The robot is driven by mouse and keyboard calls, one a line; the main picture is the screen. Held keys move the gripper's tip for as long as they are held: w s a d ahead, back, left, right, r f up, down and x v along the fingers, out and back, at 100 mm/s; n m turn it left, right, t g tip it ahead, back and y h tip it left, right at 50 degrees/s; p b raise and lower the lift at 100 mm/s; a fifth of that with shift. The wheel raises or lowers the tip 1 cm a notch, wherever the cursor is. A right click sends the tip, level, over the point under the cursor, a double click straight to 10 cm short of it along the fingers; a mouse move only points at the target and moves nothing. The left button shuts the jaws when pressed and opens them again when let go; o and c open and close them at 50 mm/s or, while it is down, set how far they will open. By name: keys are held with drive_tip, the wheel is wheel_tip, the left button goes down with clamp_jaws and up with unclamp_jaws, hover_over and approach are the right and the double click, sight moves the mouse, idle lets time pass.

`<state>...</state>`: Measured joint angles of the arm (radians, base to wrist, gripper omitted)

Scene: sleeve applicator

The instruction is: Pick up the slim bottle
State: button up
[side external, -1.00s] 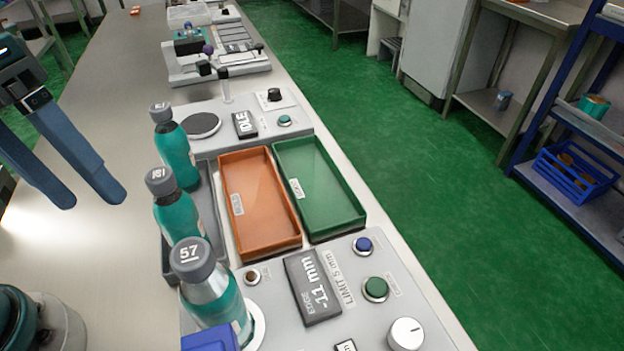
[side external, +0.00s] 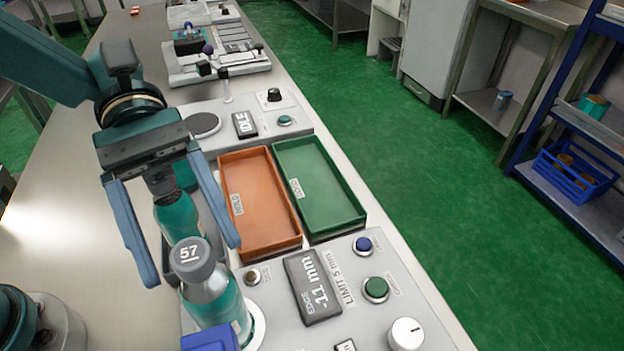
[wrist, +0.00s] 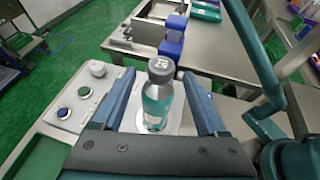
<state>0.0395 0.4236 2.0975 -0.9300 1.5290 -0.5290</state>
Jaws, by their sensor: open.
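A teal bottle with a grey cap marked 57 (side external: 212,290) stands upright on a white ring at the near end of the grey machine. It also shows in the wrist view (wrist: 158,97), between and beyond my fingers. A second teal bottle (side external: 176,219) stands behind it in a grey tray, partly hidden by my gripper. A third, farther back, is mostly hidden. I cannot tell from size which is the slim one. My gripper (side external: 191,264) is open and empty, its blue fingers pointing toward the 57 bottle; contact is not visible.
An orange tray (side external: 291,243) and a green tray (side external: 357,220) lie right of the bottles. A blue block (side external: 211,339) sits close in front of the 57 bottle. A panel with knobs and a display (side external: 313,287) is at its right.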

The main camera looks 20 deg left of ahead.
sight(210, 292)
drive_tip(key=shift+x, duration=1.5)
clamp_jaws()
